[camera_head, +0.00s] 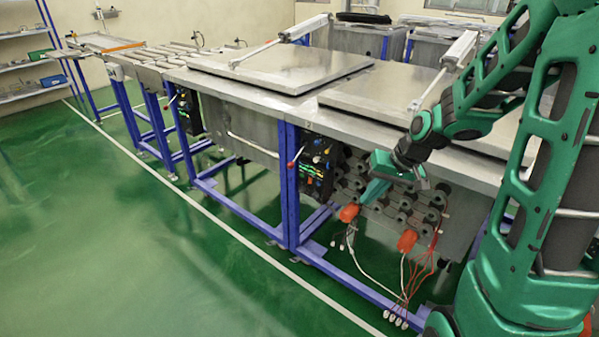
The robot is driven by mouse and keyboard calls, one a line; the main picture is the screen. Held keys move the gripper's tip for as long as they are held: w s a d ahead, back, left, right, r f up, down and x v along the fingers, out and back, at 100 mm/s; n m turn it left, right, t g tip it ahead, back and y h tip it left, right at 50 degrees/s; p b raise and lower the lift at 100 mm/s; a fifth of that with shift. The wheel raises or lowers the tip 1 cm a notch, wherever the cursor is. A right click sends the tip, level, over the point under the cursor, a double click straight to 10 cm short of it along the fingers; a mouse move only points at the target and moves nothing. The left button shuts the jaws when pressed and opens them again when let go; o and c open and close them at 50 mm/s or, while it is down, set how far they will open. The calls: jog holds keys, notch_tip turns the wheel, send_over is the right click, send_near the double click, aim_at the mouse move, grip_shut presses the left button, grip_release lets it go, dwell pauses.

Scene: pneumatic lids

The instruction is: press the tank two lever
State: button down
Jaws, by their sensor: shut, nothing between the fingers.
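The near lid (375,92) and far lid (275,68) lie flat, with pneumatic cylinders (459,50) above. Orange connectors (407,241) and loose cables hang below my gripper. The green floor (130,250) at left is clear.

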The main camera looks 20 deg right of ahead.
jog(key=w+a+f+m+t+y, duration=0.2)
jog(key=w+a+f+t+y, duration=0.15)
jog(key=w, duration=0.55)
jog(key=w+a+f+m+t+y, duration=0.1)
jog(key=w+a+f+t+y, duration=0.15)
jog(key=w+a, duration=0.45)
jog(key=w+d+f+m+t+h, duration=0.3)
jog(key=w+d+f+m+t, duration=0.3)
jog(key=w+d+f+m, duration=0.1)
jog(key=w+d+m, duration=0.1)
jog(key=w+m, duration=0.1)
jog(key=m, duration=0.1)
jog(key=shift+w+d+m+t+h, duration=0.15)
jog(key=shift+d+m+t+h, duration=0.15)
jog(key=shift+m+h, duration=0.1)
